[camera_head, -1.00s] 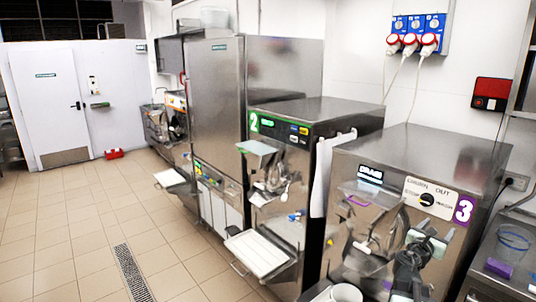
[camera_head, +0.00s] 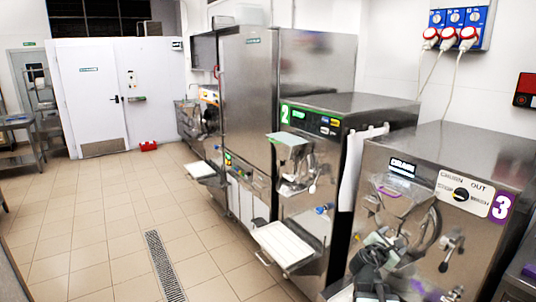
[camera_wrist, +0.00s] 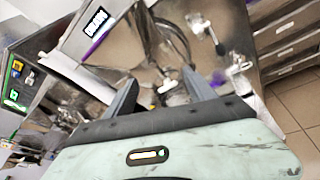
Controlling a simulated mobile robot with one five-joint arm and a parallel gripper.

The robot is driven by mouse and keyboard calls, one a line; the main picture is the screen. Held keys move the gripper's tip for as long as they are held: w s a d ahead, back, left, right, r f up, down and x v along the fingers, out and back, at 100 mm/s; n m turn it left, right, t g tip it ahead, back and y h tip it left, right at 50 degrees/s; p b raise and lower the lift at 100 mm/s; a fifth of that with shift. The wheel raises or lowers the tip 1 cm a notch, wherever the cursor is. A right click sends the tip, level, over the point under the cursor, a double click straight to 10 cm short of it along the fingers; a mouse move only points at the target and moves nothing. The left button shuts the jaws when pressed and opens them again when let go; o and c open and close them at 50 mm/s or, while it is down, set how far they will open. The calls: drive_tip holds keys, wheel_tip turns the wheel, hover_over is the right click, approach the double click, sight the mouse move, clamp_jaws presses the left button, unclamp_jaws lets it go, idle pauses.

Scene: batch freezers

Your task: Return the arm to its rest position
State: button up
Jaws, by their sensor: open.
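My gripper (camera_wrist: 162,92) is open in the wrist view, with two grey fingers apart and nothing held between them. Its pale green body fills the bottom of that view. Beyond the fingers is the front of batch freezer 3, with metal fittings. In the head view my gripper (camera_head: 376,252) and dark wrist show low in the picture, in front of batch freezer 3 (camera_head: 450,160). The fingertips are hard to make out there, and I cannot tell whether the gripper touches the machine.
Batch freezer 2 (camera_head: 345,104) stands left of machine 3, with a white shelf (camera_head: 283,244) sticking out. A tall steel cabinet (camera_head: 247,110) is beyond. A white door (camera_head: 92,90) is at the back.

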drive_tip(key=s+a+f+m+g+y+b, duration=0.1)
drive_tip(key=s+a+f+m+g+y, duration=0.15)
drive_tip(key=a+f+m, duration=0.65)
drive_tip(key=s+a+f+m+g+y, duration=0.4)
drive_tip(key=s+a+f+m, duration=0.2)
drive_tip(key=a, duration=0.3)
drive_tip(key=s+a+f+m+g+y, duration=0.4)
drive_tip(key=s+a+f+m, duration=0.1)
drive_tip(key=a, duration=0.4)
drive_tip(key=s+m, duration=0.1)
drive_tip(key=s, duration=0.1)
drive_tip(key=shift+s+a+f+b, duration=0.2)
drive_tip(key=shift+s+f+b, duration=0.1)
drive_tip(key=shift+f+b, duration=0.05)
